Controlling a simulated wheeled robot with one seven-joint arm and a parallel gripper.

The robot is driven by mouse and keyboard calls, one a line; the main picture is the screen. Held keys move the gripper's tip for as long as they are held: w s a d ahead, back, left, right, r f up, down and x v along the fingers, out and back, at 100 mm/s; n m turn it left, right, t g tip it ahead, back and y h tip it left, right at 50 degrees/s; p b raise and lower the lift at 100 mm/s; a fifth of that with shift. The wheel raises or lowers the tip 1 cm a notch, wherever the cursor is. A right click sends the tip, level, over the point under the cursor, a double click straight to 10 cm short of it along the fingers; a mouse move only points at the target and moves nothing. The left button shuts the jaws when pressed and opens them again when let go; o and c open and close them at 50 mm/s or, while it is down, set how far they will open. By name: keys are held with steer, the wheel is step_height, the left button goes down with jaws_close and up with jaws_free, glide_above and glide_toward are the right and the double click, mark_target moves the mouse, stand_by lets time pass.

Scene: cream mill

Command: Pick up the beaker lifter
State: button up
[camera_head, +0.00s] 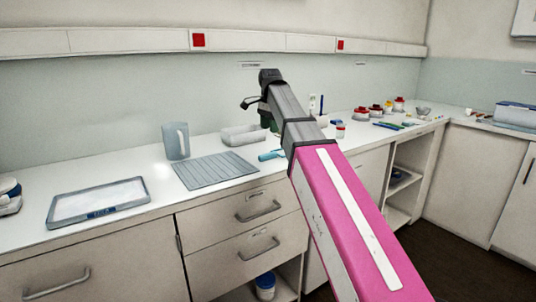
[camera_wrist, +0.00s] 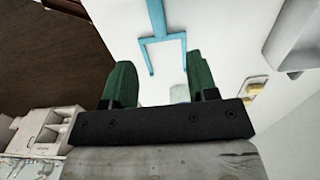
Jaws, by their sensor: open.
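The beaker lifter, a light blue forked tool, shows in the wrist view (camera_wrist: 157,18), with its two prongs pointing toward my gripper (camera_wrist: 160,80). The green fingers are apart, with nothing held between them; the prongs lie beyond the fingertips, in line with the gap. In the head view, a light blue piece (camera_head: 270,155), likely part of the lifter, lies on the white counter beside my arm. My arm hides the rest of it. Only a bit of green finger (camera_head: 266,121) shows there, below the wrist.
On the counter (camera_head: 145,168) are a grey ribbed mat (camera_head: 215,170), a pitcher (camera_head: 176,141), a pale tray (camera_head: 243,135) and a framed flat tray (camera_head: 98,202). Several red-lidded jars (camera_head: 375,110) and small tools stand farther right. Drawers (camera_head: 252,212) front the counter.

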glide_above(277, 154)
steer(key=a, duration=0.3)
step_height(277, 154, down, 6)
steer(key=shift+s+d+r, duration=0.1)
steer(key=shift+r, duration=0.15)
steer(key=shift+s+d+f, duration=0.1)
steer(key=shift+d+f, duration=0.05)
steer(key=shift+f, duration=2.5)
jaws_close()
